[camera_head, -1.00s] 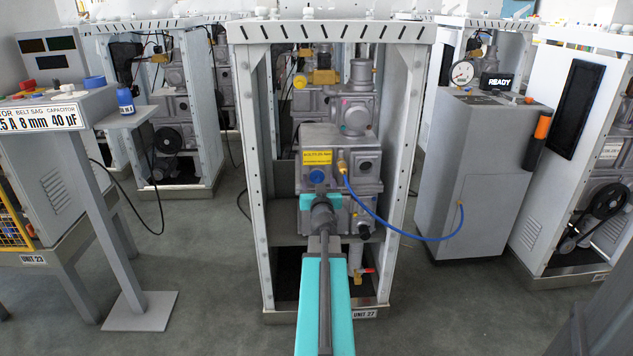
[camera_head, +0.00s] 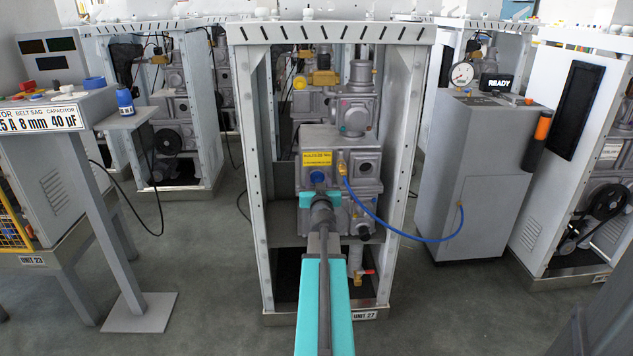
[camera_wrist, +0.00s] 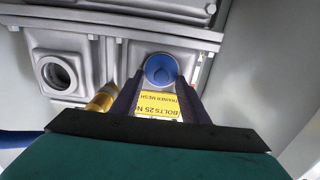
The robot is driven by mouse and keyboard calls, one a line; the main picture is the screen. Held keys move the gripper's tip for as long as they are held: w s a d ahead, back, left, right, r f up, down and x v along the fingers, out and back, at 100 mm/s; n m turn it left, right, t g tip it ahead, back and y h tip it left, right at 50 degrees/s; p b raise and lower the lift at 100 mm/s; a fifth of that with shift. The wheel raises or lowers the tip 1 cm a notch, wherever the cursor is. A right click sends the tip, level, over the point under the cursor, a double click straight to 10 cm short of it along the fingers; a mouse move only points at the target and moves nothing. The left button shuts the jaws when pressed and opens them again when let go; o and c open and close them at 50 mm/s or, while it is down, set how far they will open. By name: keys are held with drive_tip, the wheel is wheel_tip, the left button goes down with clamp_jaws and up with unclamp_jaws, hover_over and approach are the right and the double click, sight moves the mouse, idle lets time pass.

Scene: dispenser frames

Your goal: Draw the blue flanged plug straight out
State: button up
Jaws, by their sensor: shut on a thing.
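The blue flanged plug (camera_head: 317,177) is on the front of the grey housing (camera_head: 341,155), left of the brass fitting. My gripper (camera_head: 318,187) reaches it from the front and hides its lower part.
A brass fitting (camera_head: 342,168) with a blue hose (camera_head: 400,232) sits close right of the plug; the hose runs to the grey cart (camera_head: 470,175). Frame posts (camera_head: 252,180) stand on both sides. A yellow label (camera_head: 317,159) is above the plug. A red-handled valve (camera_head: 364,272) is below.

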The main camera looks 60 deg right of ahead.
drive_tip(key=shift+s+a, duration=0.1)
drive_tip(key=shift+a, duration=0.05)
drive_tip(key=shift+v, duration=2.65)
drive_tip(key=shift+c, duration=0.2)
